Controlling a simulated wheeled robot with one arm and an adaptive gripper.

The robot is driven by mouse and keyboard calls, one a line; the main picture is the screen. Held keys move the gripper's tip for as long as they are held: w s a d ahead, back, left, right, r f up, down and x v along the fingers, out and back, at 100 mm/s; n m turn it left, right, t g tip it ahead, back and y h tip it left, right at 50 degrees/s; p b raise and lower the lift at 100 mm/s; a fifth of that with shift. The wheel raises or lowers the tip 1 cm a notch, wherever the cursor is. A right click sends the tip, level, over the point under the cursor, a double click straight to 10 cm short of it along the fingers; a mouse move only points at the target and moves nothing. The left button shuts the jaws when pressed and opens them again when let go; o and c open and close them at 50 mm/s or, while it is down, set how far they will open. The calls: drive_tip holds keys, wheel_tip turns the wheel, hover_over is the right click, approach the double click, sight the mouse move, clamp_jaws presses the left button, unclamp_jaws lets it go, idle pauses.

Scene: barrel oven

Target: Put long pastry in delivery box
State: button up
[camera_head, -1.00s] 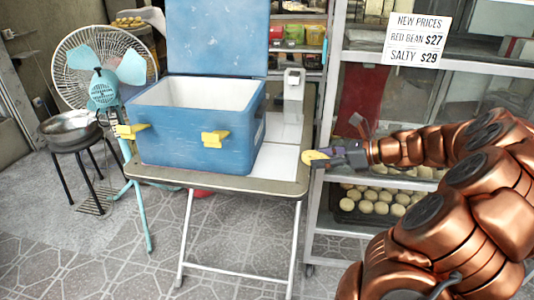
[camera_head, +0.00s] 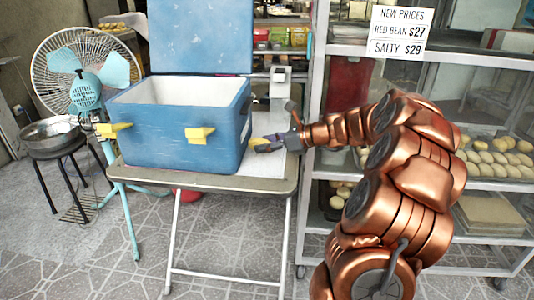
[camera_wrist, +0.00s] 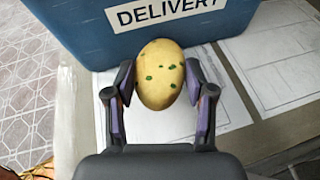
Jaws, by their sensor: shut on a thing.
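The delivery box (camera_head: 172,138) is a blue cooler with yellow latches, its lid (camera_head: 199,36) raised and its white inside showing. It stands on a folding table. In the wrist view its side (camera_wrist: 225,25) bears a "DELIVERY" label. My gripper (camera_wrist: 160,85) is shut on a pale yellow oval pastry with green specks (camera_wrist: 160,75), held between both fingers. The pastry also shows partly in the head view (camera_head: 257,141). My gripper (camera_head: 266,143) is just right of the box, below its rim and over the table's right part. The box floor is hidden.
The folding table (camera_head: 240,184) has papers (camera_wrist: 285,65) beside the box. A grey-white device (camera_head: 279,88) stands behind my gripper. A fan (camera_head: 88,80) and a stool with a metal bowl (camera_head: 50,133) are at left. Shelves with pastry trays (camera_head: 490,160) stand at right.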

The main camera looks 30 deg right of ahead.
sight(259, 156)
wheel_tip(259, 156, down, 3)
drive_tip(key=shift+r+b, duration=0.1)
drive_tip(key=shift+b, duration=0.35)
drive_tip(key=shift+r, duration=0.1)
drive_tip(key=shift+f+p, duration=0.3)
drive_tip(key=shift+f, duration=0.15)
drive_tip(key=o, duration=1.1)
drive_tip(key=shift+f, duration=0.15)
drive_tip(key=shift+o, duration=0.2)
drive_tip(key=shift+f, duration=0.1)
drive_tip(key=shift+s, duration=0.1)
drive_tip(key=shift+d, duration=0.1)
